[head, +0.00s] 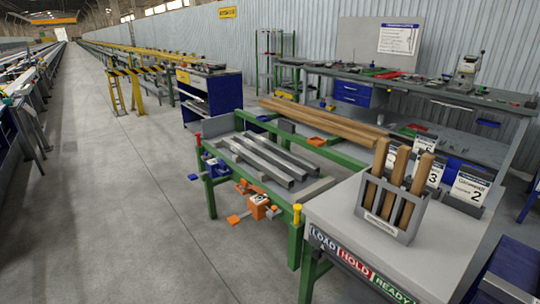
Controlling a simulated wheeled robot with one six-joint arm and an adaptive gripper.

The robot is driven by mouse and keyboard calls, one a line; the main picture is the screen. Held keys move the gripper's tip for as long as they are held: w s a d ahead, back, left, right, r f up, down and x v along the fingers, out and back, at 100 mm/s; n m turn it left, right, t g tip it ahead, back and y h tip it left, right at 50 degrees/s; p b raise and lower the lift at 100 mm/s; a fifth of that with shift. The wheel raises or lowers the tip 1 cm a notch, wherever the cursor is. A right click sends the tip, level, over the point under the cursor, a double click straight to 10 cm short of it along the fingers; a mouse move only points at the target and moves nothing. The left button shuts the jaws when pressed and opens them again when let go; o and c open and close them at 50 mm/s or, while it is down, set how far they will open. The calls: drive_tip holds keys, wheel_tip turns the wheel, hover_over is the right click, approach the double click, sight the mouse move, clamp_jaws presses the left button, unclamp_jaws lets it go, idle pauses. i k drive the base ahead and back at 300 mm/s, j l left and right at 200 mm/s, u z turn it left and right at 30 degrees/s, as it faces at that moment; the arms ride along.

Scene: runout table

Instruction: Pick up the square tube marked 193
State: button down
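Several grey square tubes (268,159) lie side by side on a green-framed runout table (223,124) in the middle of the head view. They run slantwise from back left to front right, with their near ends close to the table's front right corner. No number can be read on any of them at this size, so I cannot tell which one is marked 193. My gripper is not in view.
Long brown timber-coloured bars (325,119) lie behind the tubes. A grey-topped stand (335,205) at front right carries a rack (388,213) of upright wooden pieces and numbered cards (468,190). Orange items (258,205) are below the table. The left floor (110,210) is clear.

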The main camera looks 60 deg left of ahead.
sight(295, 171)
drive_tip(key=u, duration=2.25)
drive_tip(key=i+j+u, duration=0.2)
drive_tip(key=i+u, duration=0.15)
drive_tip(key=i+j+u, duration=0.1)
drive_tip(key=i+u, duration=0.2)
drive_tip(key=i, duration=0.2)
drive_tip(key=i+j+z, duration=0.1)
drive_tip(key=i, duration=0.35)
drive_tip(key=i+j+z, duration=0.1)
drive_tip(key=i, duration=0.35)
drive_tip(key=i+j+z, duration=0.15)
drive_tip(key=i+z, duration=0.25)
drive_tip(key=i+j+z, duration=0.35)
